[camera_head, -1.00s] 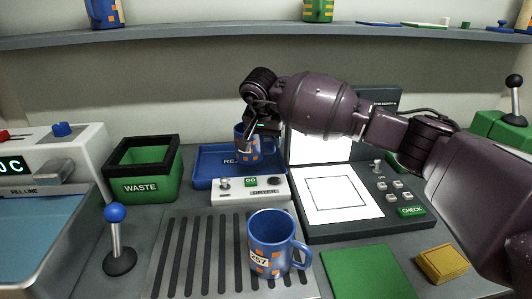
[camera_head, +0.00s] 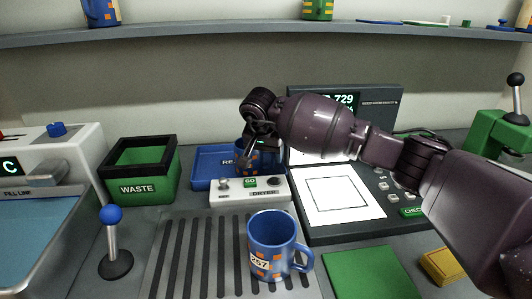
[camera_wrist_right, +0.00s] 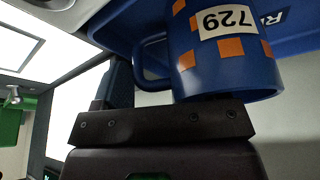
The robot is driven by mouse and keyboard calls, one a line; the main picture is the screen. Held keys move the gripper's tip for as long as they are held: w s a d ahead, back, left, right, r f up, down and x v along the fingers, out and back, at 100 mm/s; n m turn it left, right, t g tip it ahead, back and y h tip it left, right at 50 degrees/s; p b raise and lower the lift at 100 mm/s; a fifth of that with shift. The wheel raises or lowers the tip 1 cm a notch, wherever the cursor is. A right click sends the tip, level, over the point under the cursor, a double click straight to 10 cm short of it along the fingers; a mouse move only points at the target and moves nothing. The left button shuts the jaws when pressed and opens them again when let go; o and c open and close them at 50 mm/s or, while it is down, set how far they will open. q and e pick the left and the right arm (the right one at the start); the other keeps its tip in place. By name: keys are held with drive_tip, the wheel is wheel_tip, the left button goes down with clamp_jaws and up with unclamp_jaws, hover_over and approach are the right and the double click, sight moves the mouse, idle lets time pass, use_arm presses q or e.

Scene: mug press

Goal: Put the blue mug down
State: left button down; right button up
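A blue mug (camera_head: 269,161) with orange squares is at the blue tray (camera_head: 203,172) behind the dryer. In the wrist view the mug (camera_wrist_right: 225,55) carries the label 729, upside down in the picture, and its handle is beside the dark finger. My right gripper (camera_head: 248,152) is at this mug and appears shut on it; the far finger is hidden by the mug. I cannot tell whether the mug's base touches the tray. A second blue mug (camera_head: 272,245), labelled 257, stands upright on the slotted rack (camera_head: 190,255). My left gripper is not in view.
The white dryer (camera_head: 235,196) stands in front of the tray. A green waste bin (camera_head: 150,188) is on the left, and a lever with a blue knob (camera_head: 111,215) is before it. The press with its white plate (camera_head: 335,195) is on the right. A green mat (camera_head: 368,272) lies in front.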

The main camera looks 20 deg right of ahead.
drive_tip(key=p+v, duration=0.2)
drive_tip(key=v, duration=1)
drive_tip(key=shift+r, duration=0.15)
